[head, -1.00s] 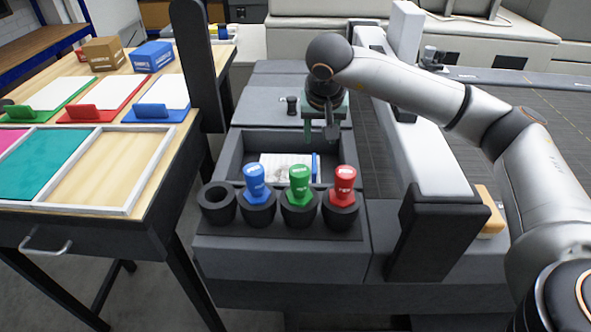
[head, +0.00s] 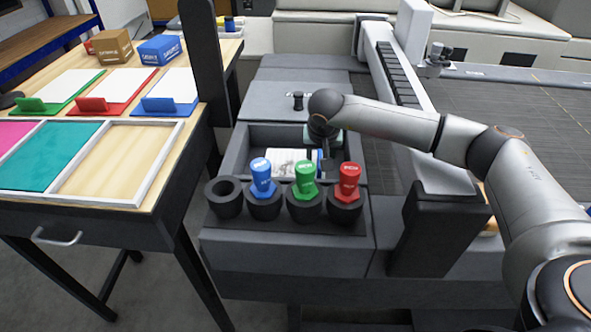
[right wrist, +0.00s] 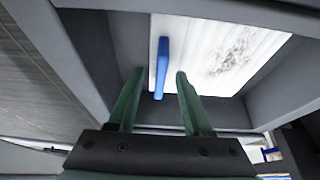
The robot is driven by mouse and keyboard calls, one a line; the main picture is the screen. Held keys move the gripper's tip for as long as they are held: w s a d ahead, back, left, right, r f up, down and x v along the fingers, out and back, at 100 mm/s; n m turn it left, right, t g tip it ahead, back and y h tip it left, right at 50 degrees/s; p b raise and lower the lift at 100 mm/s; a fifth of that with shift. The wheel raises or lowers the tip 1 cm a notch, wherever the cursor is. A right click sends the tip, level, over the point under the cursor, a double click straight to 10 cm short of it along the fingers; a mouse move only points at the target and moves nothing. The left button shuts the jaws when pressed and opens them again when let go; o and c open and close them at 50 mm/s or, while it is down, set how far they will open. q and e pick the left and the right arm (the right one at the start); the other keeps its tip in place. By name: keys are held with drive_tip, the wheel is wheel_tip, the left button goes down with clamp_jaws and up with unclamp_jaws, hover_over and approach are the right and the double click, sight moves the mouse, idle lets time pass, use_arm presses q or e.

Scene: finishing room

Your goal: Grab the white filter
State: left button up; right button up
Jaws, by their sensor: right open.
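The white filter (head: 285,160) lies in the open grey bin (head: 262,137), partly hidden behind the bottles in the head view. Its blue handle strip (head: 320,160) is at its right end. In the right wrist view the filter (right wrist: 222,55) shows a grey smudge, and the blue handle (right wrist: 161,70) stands out from it. My right gripper (head: 328,158) reaches down into the bin by the handle. In the right wrist view its green fingers (right wrist: 160,76) are open, one on each side of the handle; contact is not visible. My left gripper is not in view.
Blue (head: 262,176), green (head: 305,178) and red (head: 348,180) bottles stand in black cups in front of the bin; a further cup (head: 224,196) is empty. The bin walls are close around my right gripper. A wooden table (head: 190,118) stands at the left.

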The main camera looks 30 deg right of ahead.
clamp_jaws()
idle(0.3)
drive_tip(key=shift+r, duration=0.1)
idle(1.0)
